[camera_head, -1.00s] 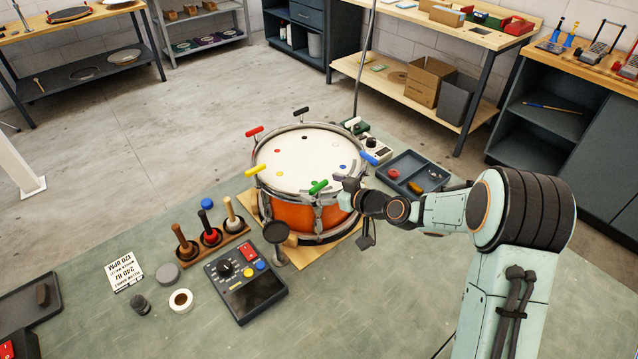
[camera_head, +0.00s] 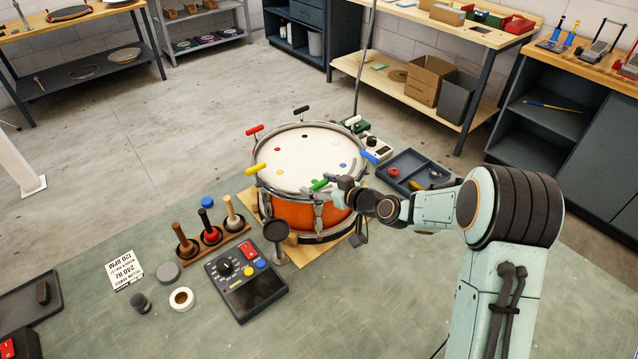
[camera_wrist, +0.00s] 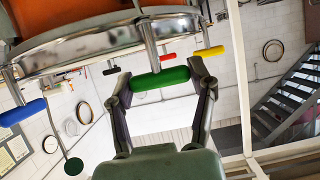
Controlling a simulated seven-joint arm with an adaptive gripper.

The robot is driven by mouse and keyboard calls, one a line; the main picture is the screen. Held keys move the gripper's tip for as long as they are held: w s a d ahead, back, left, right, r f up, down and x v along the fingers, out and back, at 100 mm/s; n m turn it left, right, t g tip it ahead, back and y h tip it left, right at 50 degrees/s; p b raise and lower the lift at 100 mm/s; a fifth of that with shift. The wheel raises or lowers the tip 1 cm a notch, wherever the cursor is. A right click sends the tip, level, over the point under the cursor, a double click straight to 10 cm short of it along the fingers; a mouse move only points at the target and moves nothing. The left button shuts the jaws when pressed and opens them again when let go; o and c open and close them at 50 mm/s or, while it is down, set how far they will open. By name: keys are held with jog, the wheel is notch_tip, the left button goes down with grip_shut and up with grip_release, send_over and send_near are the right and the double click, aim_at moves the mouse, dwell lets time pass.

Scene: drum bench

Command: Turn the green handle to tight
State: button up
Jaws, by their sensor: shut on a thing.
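The orange drum (camera_head: 290,212) with a white head (camera_head: 300,152) stands on a wooden board on the bench. Coloured handles sit around its rim. The green handle (camera_head: 319,184) is at the near right edge of the rim. My gripper (camera_head: 334,187) reaches in from the right at that handle. In the wrist view the green handle (camera_wrist: 160,78) lies crosswise between the two fingers of my gripper (camera_wrist: 163,85), one finger at each end, and they are shut on it. The marking that would show tight is too small to tell.
Yellow (camera_head: 256,169), red (camera_head: 254,130), black (camera_head: 301,110), white (camera_head: 351,121) and blue (camera_head: 369,157) handles stand around the rim. A black control box (camera_head: 246,283) and a mallet rack (camera_head: 212,241) are left of the drum. A tray (camera_head: 412,172) lies right. Bench front is clear.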

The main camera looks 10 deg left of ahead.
jog(key=m+t+h, duration=0.2)
jog(key=m+h, duration=0.1)
jog(key=m+t+h, duration=0.1)
jog(key=m+h, duration=0.1)
jog(key=shift+a, duration=0.25)
jog(key=m+t+h, duration=0.1)
jog(key=m+h, duration=0.2)
jog(key=h, duration=0.1)
jog(key=shift+a+m, duration=0.1)
jog(key=shift+m, duration=0.3)
jog(key=m+h, duration=0.4)
jog(key=h, duration=0.1)
jog(key=shift+m+g, duration=0.3)
jog(key=m+g+h, duration=0.1)
jog(key=m+h, duration=0.1)
jog(key=m+g+h, duration=0.1)
jog(key=m+h, duration=0.1)
jog(key=h, duration=0.1)
jog(key=shift+d+f+m+g, duration=0.2)
jog(key=shift+m+g, duration=0.1)
jog(key=shift+g, duration=0.1)
jog(key=shift+d, duration=0.1)
jog(key=o, duration=1.2)
jog(key=shift+c, duration=0.2)
jog(key=shift+r, duration=0.1)
jog(key=shift+r, duration=0.1)
